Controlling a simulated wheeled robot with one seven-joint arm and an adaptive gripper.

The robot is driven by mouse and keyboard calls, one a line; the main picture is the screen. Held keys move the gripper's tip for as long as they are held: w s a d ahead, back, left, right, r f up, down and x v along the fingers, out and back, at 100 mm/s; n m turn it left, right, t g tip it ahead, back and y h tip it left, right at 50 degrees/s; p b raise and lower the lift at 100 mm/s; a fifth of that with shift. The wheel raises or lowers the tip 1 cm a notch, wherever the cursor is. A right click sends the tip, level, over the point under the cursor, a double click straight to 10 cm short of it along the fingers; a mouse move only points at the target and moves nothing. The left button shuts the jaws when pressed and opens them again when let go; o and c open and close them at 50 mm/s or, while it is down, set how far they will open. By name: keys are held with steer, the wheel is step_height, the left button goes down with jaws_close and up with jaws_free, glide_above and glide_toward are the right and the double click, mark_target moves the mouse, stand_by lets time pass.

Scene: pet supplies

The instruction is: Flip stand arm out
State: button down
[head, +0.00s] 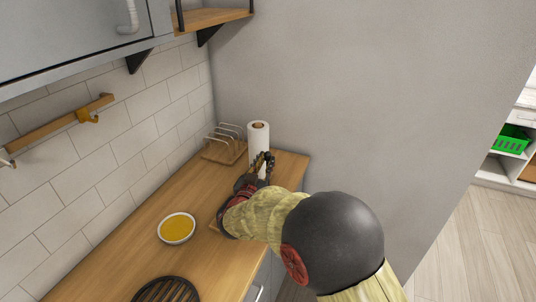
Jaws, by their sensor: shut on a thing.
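A white paper roll (259,136) with a brown core stands upright at the far right end of the wooden counter. My gripper (264,160) is in front of the roll, over its lower part. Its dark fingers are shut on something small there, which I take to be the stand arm. The fingers and wrist hide most of that part, so its angle cannot be told. The lower part of the roll is also partly hidden.
A wooden rack with wire loops (225,150) stands left of the roll. A bowl of yellow contents (177,229) and a black round grate (166,290) are on the counter (128,245). A wooden wall rail (60,121) hangs left. A grey wall (370,90) rises behind.

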steer(key=shift+s+a+r+m+g+h+p, duration=0.1)
steer(key=shift+s+a+m+g+h+p, duration=0.3)
steer(key=shift+m+h+p, duration=0.5)
steer(key=shift+s+a+m+g+h+p, duration=0.3)
steer(key=shift+m+g+h+p, duration=0.2)
steer(key=shift+h, duration=0.65)
steer(key=shift+s+a+r+m+g+h+p, duration=0.1)
steer(key=shift+s+a+m+g+h+p, duration=0.35)
steer(key=shift+m+h+p, duration=0.45)
steer(key=shift+f, duration=0.1)
steer(key=shift+d, duration=0.1)
steer(key=c, duration=1.7)
jaws_free()
steer(key=shift+o, duration=0.2)
steer(key=v, duration=1.2)
steer(key=shift+w+f, duration=0.1)
